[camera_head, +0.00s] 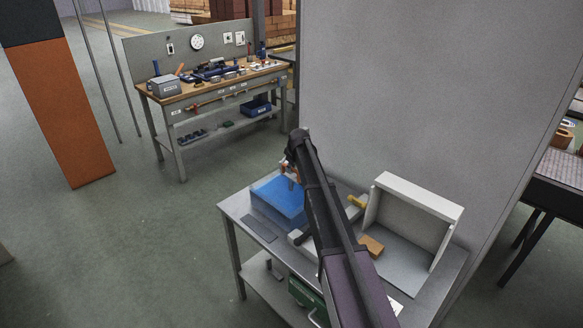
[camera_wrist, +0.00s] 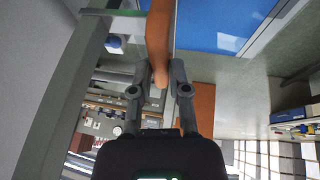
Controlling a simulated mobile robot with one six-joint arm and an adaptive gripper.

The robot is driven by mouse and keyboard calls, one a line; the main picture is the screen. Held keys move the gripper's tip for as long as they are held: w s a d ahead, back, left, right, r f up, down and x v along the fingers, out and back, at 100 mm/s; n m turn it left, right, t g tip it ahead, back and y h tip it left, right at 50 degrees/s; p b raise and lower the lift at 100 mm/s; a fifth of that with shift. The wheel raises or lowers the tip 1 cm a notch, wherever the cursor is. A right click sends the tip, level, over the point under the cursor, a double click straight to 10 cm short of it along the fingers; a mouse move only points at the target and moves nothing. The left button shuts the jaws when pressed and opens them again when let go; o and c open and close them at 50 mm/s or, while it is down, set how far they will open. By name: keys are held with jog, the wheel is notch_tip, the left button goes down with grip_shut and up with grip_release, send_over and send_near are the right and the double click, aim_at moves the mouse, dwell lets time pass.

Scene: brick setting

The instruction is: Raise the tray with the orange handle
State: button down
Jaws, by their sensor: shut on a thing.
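The blue tray (camera_head: 274,203) is at the left side of the grey table, partly behind my arm in the head view. I cannot tell whether its underside touches the table. Part of the tray (camera_wrist: 232,22) also fills the upper right of the wrist view. Its orange handle (camera_wrist: 157,38) runs down between my gripper's fingers (camera_wrist: 159,68), which are closed on it. In the head view my gripper (camera_head: 291,169) is at the tray's far edge, mostly hidden by my arm.
The grey table (camera_head: 232,207) also holds a white open-fronted box (camera_head: 420,195) at right, an orange-brown block (camera_head: 371,246) and a yellow item (camera_head: 356,201). A tall grey panel (camera_head: 430,90) stands close behind. A workbench (camera_head: 205,88) stands farther back, with open floor between.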

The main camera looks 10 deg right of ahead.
notch_tip(320, 180, up, 11)
jog(key=p, duration=1.1)
jog(key=shift+w+r, duration=0.15)
jog(key=c, duration=0.6)
grip_release()
jog(key=shift+r, duration=0.15)
jog(key=shift+s, duration=0.2)
